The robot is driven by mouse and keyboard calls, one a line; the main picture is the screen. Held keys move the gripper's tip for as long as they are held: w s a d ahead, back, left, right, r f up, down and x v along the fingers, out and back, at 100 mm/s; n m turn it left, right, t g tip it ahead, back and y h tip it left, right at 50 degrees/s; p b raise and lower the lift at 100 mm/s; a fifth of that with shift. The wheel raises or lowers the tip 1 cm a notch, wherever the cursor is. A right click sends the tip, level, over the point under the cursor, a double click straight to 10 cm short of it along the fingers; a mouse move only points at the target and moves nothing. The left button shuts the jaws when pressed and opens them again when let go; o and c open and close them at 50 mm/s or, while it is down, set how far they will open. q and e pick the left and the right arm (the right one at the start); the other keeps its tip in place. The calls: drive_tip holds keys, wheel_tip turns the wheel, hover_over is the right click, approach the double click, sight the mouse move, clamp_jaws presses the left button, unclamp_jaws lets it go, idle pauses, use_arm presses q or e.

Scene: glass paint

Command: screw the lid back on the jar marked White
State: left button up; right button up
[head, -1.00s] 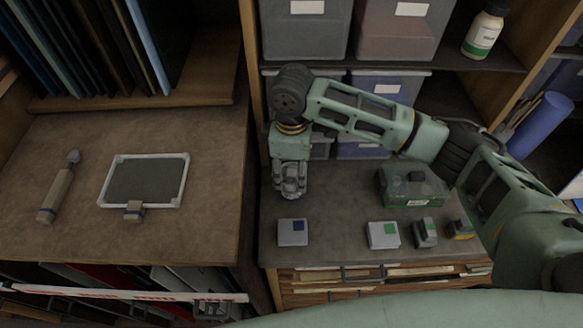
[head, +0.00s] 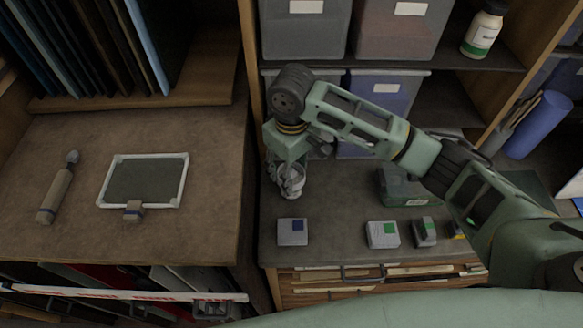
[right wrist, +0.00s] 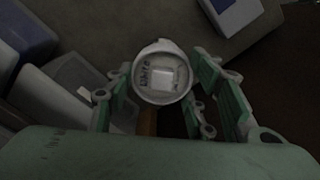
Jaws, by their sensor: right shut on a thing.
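My right gripper (head: 289,188) is low over the left end of the right-hand worktop, fingers pointing down. In the right wrist view its fingers (right wrist: 163,95) stand on both sides of a round pale lid (right wrist: 160,82). Handwriting like "White" and a small white square show on the lid's top. The gripper is shut on this lid. In the head view a whitish jar (head: 289,178) shows partly between the fingers. The fingers hide most of it, so I cannot tell how lid and jar meet. My left gripper is not in view.
A block with a blue patch (head: 292,232) lies just in front of the gripper. A block with a green patch (head: 383,235) and a green box (head: 400,190) are to the right. Storage bins (head: 380,95) stand behind. The left table holds a framed panel (head: 145,182).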

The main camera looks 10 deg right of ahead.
drive_tip(key=m, duration=0.6)
drive_tip(key=o, duration=1)
drive_tip(key=shift+o, duration=0.5)
drive_tip(key=shift+o, duration=1.3)
drive_tip(key=shift+r, duration=3)
drive_tip(key=shift+s+f, duration=0.1)
